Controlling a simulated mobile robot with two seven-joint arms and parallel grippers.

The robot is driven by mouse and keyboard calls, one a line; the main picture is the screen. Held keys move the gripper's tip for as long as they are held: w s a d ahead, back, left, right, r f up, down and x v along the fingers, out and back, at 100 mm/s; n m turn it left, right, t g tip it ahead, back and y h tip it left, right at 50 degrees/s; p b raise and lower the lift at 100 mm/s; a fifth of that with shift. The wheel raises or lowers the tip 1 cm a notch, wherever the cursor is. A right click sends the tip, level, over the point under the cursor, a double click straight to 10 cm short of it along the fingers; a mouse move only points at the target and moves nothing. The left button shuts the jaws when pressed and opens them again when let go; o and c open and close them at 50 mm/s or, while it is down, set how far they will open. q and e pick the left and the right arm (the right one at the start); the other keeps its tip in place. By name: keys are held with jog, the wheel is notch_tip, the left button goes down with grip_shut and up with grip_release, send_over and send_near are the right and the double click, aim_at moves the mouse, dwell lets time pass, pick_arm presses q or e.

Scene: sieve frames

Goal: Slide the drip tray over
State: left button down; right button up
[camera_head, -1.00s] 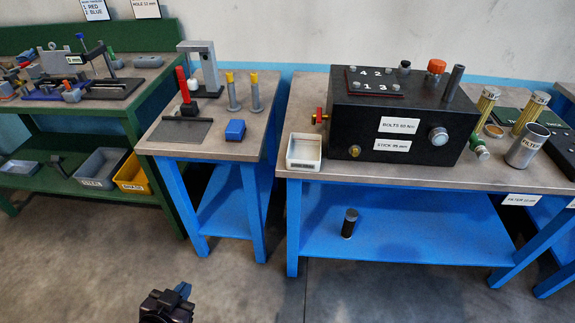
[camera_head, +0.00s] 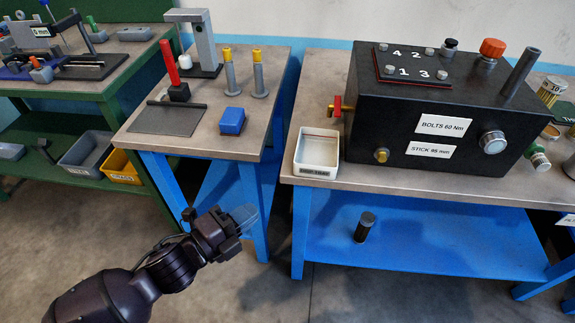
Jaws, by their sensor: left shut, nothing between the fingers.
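The drip tray (camera_head: 312,165), a white open box with a small label on its front, sits at the left front edge of the middle bench (camera_head: 425,187). It stands to the left of the black box (camera_head: 410,120), below the red-handled brass valve (camera_head: 340,110). It looks empty inside. My left gripper (camera_head: 240,221) is shut and empty. In the picture it is below and left of the tray, in front of the benches and apart from the tray. My right gripper is not in view.
The left bench (camera_head: 200,143) holds a blue block (camera_head: 232,121), a red-handled tool (camera_head: 172,75) and two yellow-topped posts. A gap separates it from the middle bench. A dark cylinder (camera_head: 364,227) stands on the blue lower shelf (camera_head: 430,245).

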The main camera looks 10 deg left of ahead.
pick_arm(q)
jog(key=m, duration=0.1)
jog(key=b, duration=0.2)
send_near(297, 167)
jog(key=w+d, duration=0.1)
jog(key=d, duration=0.1)
jog(key=w+d, duration=0.2)
jog(key=shift+w+d+f, duration=0.2)
jog(key=shift+d, duration=0.1)
jog(key=shift+w+r, duration=0.1)
jog(key=shift+w, duration=0.75)
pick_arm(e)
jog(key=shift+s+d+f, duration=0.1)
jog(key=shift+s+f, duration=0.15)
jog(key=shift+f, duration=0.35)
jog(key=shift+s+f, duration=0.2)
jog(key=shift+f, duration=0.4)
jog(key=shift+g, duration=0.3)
pick_arm(q)
jog(key=shift+w, duration=0.15)
jog(key=w, duration=0.3)
jog(key=shift+w+a, duration=0.15)
jog(key=shift+a, duration=0.05)
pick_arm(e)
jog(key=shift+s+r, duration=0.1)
